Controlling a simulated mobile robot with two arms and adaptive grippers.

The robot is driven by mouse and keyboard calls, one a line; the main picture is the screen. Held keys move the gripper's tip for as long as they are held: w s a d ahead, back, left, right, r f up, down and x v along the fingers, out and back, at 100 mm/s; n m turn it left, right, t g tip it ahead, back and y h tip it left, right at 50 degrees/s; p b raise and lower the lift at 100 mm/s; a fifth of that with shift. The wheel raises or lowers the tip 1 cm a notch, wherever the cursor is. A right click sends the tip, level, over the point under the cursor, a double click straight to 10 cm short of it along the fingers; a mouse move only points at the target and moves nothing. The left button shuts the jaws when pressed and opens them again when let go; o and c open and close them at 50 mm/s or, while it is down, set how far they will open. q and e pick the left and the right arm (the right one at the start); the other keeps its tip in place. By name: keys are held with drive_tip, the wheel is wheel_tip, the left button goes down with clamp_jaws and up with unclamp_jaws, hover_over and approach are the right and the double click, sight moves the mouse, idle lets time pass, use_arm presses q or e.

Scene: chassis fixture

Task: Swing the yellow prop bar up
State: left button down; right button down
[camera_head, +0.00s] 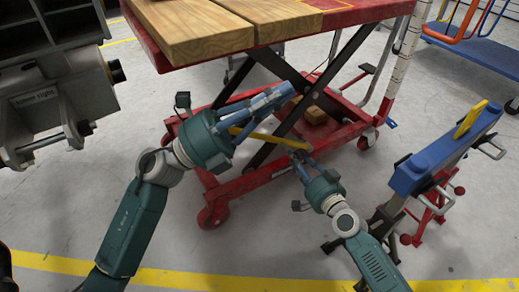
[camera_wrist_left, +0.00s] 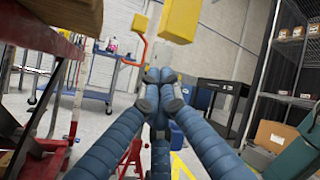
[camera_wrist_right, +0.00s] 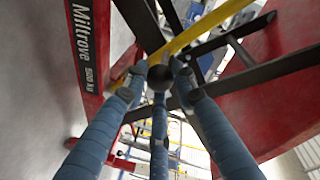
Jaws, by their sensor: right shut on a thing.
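The yellow prop bar (camera_head: 266,138) runs slanted in front of the red lift table's crossed dark legs (camera_head: 325,80), its left part behind my left gripper. My right gripper (camera_head: 301,156) is shut on it near its right end. In the right wrist view, the bar (camera_wrist_right: 205,24) slants past the fingertips (camera_wrist_right: 160,76). My left gripper (camera_head: 287,92) is higher, its fingers together with nothing visible between them. In the left wrist view its fingertips (camera_wrist_left: 161,82) meet below a yellow block-like piece (camera_wrist_left: 180,20); I cannot tell whether this is the bar.
Wooden planks (camera_head: 190,32) lie on the red lift table (camera_head: 350,15). A wood block (camera_head: 315,115) sits on its lower frame. A blue-topped stand (camera_head: 440,155) is at the right, a grey machine (camera_head: 55,95) at the left. Grey floor below is mostly clear.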

drive_tip(key=shift+w+d+r, duration=0.1)
drive_tip(key=shift+w+d, duration=0.05)
drive_tip(key=shift+d, duration=0.05)
use_arm(q)
drive_tip(key=w+a+f+m+y, duration=0.1)
drive_tip(key=w+a+f+y, duration=0.35)
drive_tip(key=f, duration=0.65)
drive_tip(key=w+a+f+m+y, duration=0.1)
drive_tip(key=w+a+f+y, duration=0.3)
drive_tip(key=f, duration=0.6)
drive_tip(key=w+a+f+m+y, duration=0.25)
drive_tip(key=a+f, duration=0.25)
drive_tip(key=f, duration=0.6)
drive_tip(key=w+d, duration=0.7)
drive_tip(key=d, duration=0.1)
drive_tip(key=shift+w+d+f+n+t+y, duration=0.15)
drive_tip(key=shift+w+f+n+t+y, duration=0.15)
drive_tip(key=shift+n, duration=0.15)
drive_tip(key=shift+w+d+r, duration=0.1)
drive_tip(key=shift+d+r, duration=0.1)
drive_tip(key=shift+r, duration=0.2)
drive_tip(key=shift+w+d+r, duration=0.1)
drive_tip(key=shift+d+r, duration=0.05)
drive_tip(key=shift+r, duration=0.25)
use_arm(e)
drive_tip(key=shift+a, duration=0.1)
